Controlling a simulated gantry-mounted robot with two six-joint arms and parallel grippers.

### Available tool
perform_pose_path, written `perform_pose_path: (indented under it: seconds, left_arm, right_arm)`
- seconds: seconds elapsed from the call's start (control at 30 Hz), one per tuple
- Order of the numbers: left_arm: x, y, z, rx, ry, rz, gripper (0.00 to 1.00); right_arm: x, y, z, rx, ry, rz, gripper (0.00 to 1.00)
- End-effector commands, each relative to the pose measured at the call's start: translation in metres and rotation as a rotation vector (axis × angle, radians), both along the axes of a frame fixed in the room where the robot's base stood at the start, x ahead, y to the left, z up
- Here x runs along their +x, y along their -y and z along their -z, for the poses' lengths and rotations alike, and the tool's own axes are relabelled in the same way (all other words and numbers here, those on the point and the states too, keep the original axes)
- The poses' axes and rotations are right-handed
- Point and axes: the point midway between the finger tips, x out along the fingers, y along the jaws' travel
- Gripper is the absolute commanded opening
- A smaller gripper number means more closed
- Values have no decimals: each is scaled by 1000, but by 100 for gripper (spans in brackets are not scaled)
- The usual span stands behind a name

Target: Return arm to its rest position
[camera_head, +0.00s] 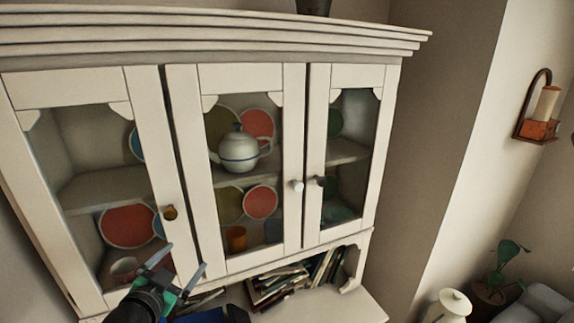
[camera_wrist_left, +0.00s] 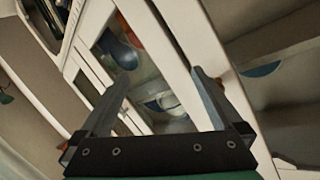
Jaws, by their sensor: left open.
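My left gripper (camera_head: 185,257) is at the bottom left of the head view, in front of the lower part of a white glass-fronted cabinet (camera_head: 290,72). Its two fingers are spread with nothing between them. In the left wrist view the open fingers (camera_wrist_left: 160,78) point towards the cabinet's door frames and glass. The fingertips appear below the left door's brownish knob (camera_head: 170,212) in the head view; whether they touch the cabinet cannot be told. My right gripper is not in view.
Behind the glass are a white teapot (camera_head: 238,150), plates (camera_head: 128,226) and an orange cup (camera_head: 236,239). Books (camera_head: 275,285) lean below the doors. A white lidded jar (camera_head: 452,305), a plant (camera_head: 505,260) and a wall candle holder (camera_head: 538,128) are at the right.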

Motion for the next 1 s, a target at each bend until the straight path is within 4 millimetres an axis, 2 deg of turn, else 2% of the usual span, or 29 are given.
perform_pose_path:
  seconds: [0.03, 0.1, 0.17, 0.2, 0.23, 0.3, 0.37, 0.4, 0.43, 0.53, 0.6, 0.63, 0.73, 1.0]
  left_arm:
    - [-3, 19, -48, -6, 90, 19, 100]
    - [-15, 42, -106, -25, 211, 40, 100]
    - [-30, 59, -154, -50, 317, 57, 100]
    - [-44, 70, -185, -70, 389, 70, 100]
    - [-55, 77, -208, -88, 443, 79, 100]
    - [-88, 90, -260, -139, 575, 100, 100]
    - [-122, 97, -299, -190, 688, 117, 100]
    - [-145, 99, -321, -228, 761, 129, 100]
    - [-163, 98, -336, -256, 814, 135, 100]
    - [-217, 90, -368, -349, 962, 151, 100]
    - [-245, 85, -380, -422, 1029, 168, 100]
    - [-251, 84, -382, -460, 1042, 178, 100]
    - [-247, 83, -381, -538, 1028, 196, 100]
    - [-247, 83, -381, -550, 1024, 200, 100]
  right_arm:
    - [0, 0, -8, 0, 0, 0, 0]
    - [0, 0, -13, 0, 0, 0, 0]
    - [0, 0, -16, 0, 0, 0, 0]
    - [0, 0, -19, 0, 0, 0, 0]
    - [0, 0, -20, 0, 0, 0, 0]
    - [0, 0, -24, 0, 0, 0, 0]
    - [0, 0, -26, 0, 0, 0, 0]
    - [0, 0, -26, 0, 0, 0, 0]
    - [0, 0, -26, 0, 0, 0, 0]
    - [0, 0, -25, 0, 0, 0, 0]
    - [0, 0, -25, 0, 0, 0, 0]
    - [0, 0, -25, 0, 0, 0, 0]
    - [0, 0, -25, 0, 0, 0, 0]
    - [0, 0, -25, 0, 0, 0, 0]
